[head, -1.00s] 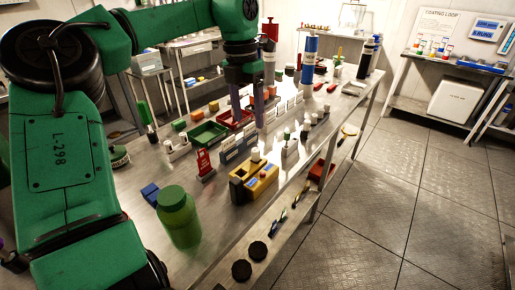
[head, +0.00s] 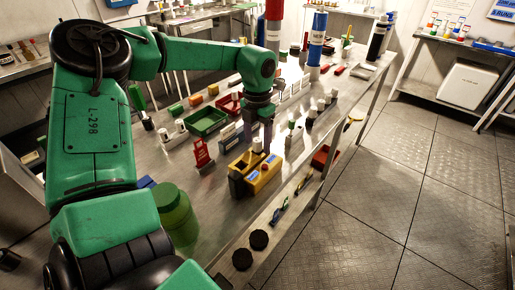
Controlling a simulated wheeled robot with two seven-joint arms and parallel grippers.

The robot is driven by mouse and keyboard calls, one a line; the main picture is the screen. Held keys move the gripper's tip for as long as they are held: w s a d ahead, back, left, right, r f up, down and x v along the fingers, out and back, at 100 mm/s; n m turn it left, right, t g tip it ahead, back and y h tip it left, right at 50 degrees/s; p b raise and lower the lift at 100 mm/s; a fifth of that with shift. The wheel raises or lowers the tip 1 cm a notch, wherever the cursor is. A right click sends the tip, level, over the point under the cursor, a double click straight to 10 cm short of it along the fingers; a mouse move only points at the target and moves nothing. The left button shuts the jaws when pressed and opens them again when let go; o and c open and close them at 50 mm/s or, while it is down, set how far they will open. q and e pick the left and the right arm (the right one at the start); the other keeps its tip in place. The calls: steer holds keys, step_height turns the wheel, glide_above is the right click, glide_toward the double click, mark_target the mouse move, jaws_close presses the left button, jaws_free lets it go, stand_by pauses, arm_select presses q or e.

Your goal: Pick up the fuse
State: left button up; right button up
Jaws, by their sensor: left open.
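A yellow block-shaped holder (head: 264,178) with blue labels and a dark slot stands on the metal bench. A small pale cylinder (head: 257,145) stands up at its back and looks like the fuse, though it is too small to be sure. My left gripper (head: 259,144) points down over the back of the holder. It is open, with its dark fingers around or just behind the pale cylinder; I cannot tell whether they touch it. My right gripper is not in view.
A red stand (head: 202,156), a green tray (head: 206,121) and a green jar (head: 175,215) stand left of the holder. Small racks with vials (head: 293,133) stand to the right.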

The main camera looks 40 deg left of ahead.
arm_select(q)
steer(key=shift+f, duration=0.25)
jaws_close()
steer(key=shift+r, duration=0.15)
